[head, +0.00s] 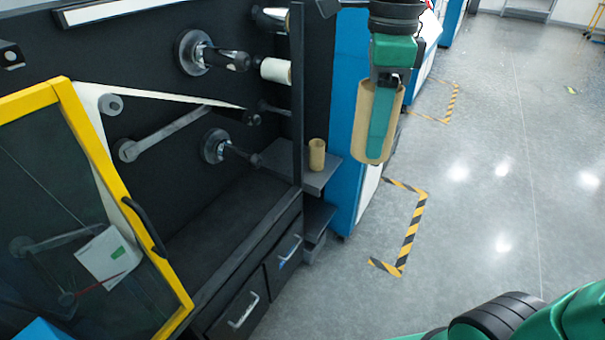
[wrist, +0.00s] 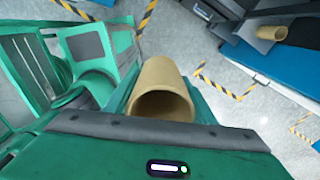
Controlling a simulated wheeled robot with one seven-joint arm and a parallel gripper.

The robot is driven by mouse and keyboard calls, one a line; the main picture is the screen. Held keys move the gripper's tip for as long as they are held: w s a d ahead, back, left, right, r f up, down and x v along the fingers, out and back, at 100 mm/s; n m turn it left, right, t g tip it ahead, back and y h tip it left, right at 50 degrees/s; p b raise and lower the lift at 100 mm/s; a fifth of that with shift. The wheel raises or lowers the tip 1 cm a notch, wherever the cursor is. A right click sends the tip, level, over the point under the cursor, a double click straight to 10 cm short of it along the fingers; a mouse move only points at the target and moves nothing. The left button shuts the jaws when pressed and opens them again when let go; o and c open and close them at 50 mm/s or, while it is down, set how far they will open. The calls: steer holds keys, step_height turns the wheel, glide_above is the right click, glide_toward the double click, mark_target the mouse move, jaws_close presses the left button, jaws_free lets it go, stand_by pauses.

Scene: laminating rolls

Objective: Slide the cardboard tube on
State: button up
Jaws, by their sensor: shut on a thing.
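A tan cardboard tube (head: 364,115) is held by my gripper (head: 381,130), which hangs at the upper middle of the head view. The tube hangs roughly upright, and a green finger covers part of its near side. In the wrist view the tube (wrist: 165,78) shows its open, hollow end between the jaws. My gripper is shut on it. The tube is in the air, right of the black machine and apart from its spindles. The machine carries an upper spindle (head: 230,60) and a lower spindle (head: 238,154), both bare of any tube.
A shorter tan tube (head: 317,155) stands on a small grey shelf (head: 322,178) right of the machine. A black post (head: 297,100) stands between my gripper and the spindles. A yellow-framed door (head: 120,190) is at left. The floor (head: 490,220) at right is open.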

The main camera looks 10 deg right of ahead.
steer(key=m+t+y, duration=0.9)
steer(key=t+y, duration=0.2)
steer(key=y, duration=0.3)
glide_toward(238, 155)
steer(key=shift+w+d+f+x, duration=0.25)
steer(key=shift+f+x, duration=0.1)
steer(key=shift+x, duration=1.65)
steer(key=shift+w+d+f+x, duration=0.15)
steer(key=shift+w+f+x, duration=0.15)
steer(key=shift+x, duration=1.7)
steer(key=shift+w+d+f+x, duration=0.2)
steer(key=shift+f+x, duration=0.2)
steer(key=shift+x, duration=1.6)
steer(key=shift+w, duration=0.1)
